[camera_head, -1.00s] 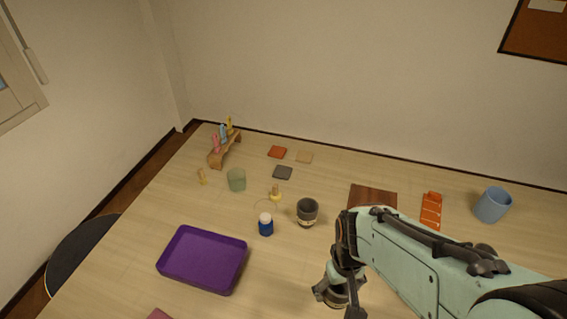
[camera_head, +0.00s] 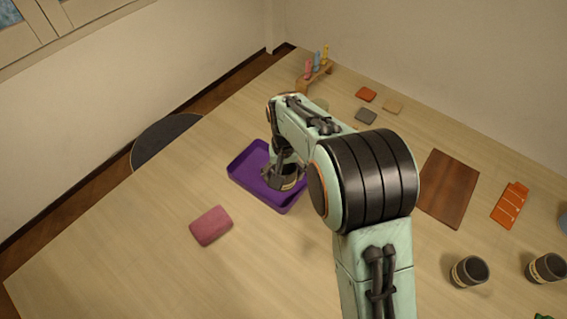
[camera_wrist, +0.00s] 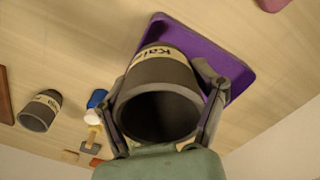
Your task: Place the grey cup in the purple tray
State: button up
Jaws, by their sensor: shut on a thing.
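The grey cup (camera_wrist: 162,95) is dark grey with a cream lettered band. My gripper (camera_wrist: 165,85) is shut on it, with one finger on each side and the cup's open mouth towards the wrist camera. The purple tray (camera_wrist: 242,75) lies beyond the cup in the wrist view. In the head view my gripper (camera_head: 280,175) and the held cup (camera_head: 291,185) are over the purple tray (camera_head: 245,177), inside its outline. I cannot tell whether the cup's base touches the tray floor. My arm hides part of the tray.
Similar grey cups stand apart (camera_head: 469,272), at the right (camera_head: 546,268) and in the wrist view (camera_wrist: 40,110). A pink block (camera_head: 211,226) lies before the tray. A blue bottle (camera_wrist: 97,100) is near the held cup. The table's left front is clear.

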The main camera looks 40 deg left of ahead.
jog(key=w+a+f, duration=0.1)
jog(key=f, duration=0.1)
jog(key=w+a+f, duration=0.1)
jog(key=a+f, duration=0.1)
jog(key=w+a+f, duration=0.2)
jog(key=shift+f, duration=1.75)
jog(key=o, duration=1.3)
jog(key=shift+f, duration=0.1)
notch_tip(320, 180, up, 12)
jog(key=shift+r, duration=0.15)
jog(key=shift+d, duration=0.15)
